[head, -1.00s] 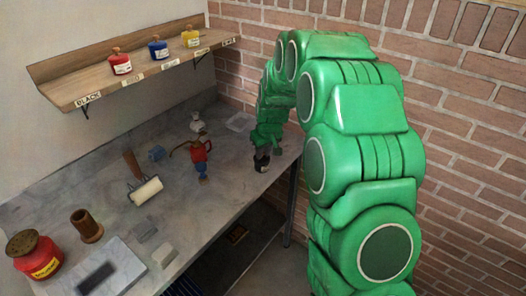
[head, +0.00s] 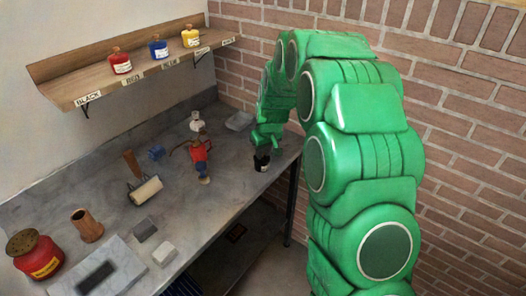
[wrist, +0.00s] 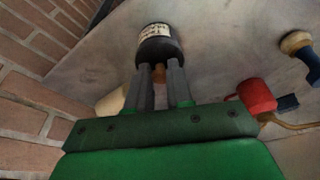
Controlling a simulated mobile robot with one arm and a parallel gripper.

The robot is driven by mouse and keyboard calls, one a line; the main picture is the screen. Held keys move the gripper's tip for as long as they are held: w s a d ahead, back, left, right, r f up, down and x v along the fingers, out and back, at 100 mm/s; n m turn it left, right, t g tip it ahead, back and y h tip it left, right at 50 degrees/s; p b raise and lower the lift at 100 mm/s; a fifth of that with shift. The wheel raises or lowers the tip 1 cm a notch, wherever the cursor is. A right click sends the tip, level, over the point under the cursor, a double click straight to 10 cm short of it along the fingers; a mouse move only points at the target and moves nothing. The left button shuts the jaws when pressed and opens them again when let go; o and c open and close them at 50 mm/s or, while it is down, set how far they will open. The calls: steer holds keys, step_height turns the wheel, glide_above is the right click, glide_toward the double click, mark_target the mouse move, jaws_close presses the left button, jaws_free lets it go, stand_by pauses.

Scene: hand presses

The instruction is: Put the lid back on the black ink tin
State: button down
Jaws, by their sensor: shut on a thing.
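The black ink tin (head: 261,164) stands upright near the right front edge of the bench. It also shows in the wrist view (wrist: 155,31), with a white label on its side. My gripper (head: 262,149) is right above the tin. In the wrist view my gripper (wrist: 160,70) is shut on the brownish knob of the black lid (wrist: 160,51). The lid lines up with the tin's top. I cannot tell whether it is fully seated, since the fingers hide part of it.
A red oil can (head: 199,155) and a small wooden-handled tool (head: 204,180) stand left of the tin. A grey tray (head: 240,121) lies behind. A roller (head: 145,190) lies farther left. The shelf (head: 130,76) holds red, blue and yellow tins, with bare board above its BLACK label.

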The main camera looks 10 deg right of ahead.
stand_by(0.3)
steer(key=shift+c, duration=2.3)
jaws_free()
steer(key=shift+r, duration=0.1)
steer(key=shift+r, duration=3.35)
jaws_close()
steer(key=shift+f, duration=2.65)
steer(key=shift+r, duration=0.1)
